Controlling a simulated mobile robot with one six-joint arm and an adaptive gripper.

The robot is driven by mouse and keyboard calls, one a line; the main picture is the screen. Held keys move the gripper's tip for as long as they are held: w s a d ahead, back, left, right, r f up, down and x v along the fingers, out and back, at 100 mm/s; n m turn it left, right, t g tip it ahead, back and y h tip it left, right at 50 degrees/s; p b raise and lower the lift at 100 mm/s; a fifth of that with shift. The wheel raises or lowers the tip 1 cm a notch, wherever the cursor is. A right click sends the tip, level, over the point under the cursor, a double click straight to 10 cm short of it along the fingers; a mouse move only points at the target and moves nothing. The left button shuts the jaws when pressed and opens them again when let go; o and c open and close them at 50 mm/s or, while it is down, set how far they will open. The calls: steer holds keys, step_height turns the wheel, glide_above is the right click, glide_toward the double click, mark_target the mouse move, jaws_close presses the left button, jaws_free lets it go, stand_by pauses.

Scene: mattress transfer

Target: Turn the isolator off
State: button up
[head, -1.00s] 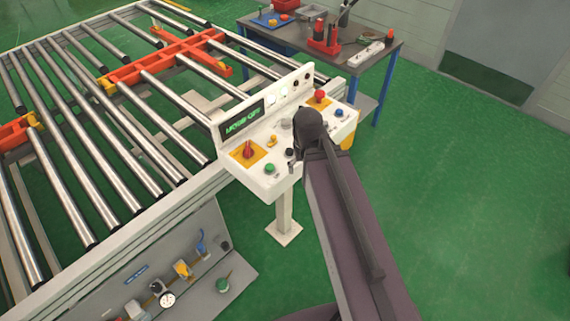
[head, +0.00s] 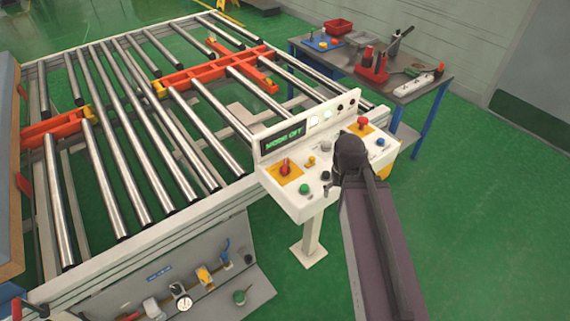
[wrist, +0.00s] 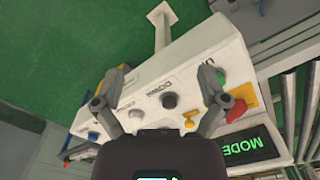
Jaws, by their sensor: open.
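The likely isolator is a red rotary switch (head: 285,166) on a yellow plate at the left end of the white control console (head: 310,207). Its red handle (wrist: 237,109) also shows at the right in the wrist view, close to the right-hand finger. The setting of its handle is hard to read. My gripper (wrist: 163,78) is open and empty, with its fingers spread over the console's button panel. In the head view my arm's end covers the middle of the console and hides most of the fingers.
The console carries a green button (head: 305,188), a yellow selector (head: 311,160), a red mushroom button (head: 363,121), a blue button (head: 380,142) and a display (head: 283,139). A roller conveyor (head: 150,190) stands left, a tool table (head: 402,92) behind. Green floor is clear at right.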

steer(key=c, duration=0.3)
steer(key=shift+w+a+r, duration=0.1)
steer(key=shift+w, duration=0.2)
steer(key=shift+c, duration=1)
step_height(320, 180, up, 7)
steer(key=m+p, duration=0.2)
steer(key=p, duration=0.5)
glide_above(285, 164)
steer(key=shift+s, duration=0.1)
steer(key=shift+f, duration=0.25)
step_height(285, 164, down, 13)
steer(key=b, duration=1.3)
steer(key=shift+f+b, duration=0.2)
steer(key=shift+b, duration=0.15)
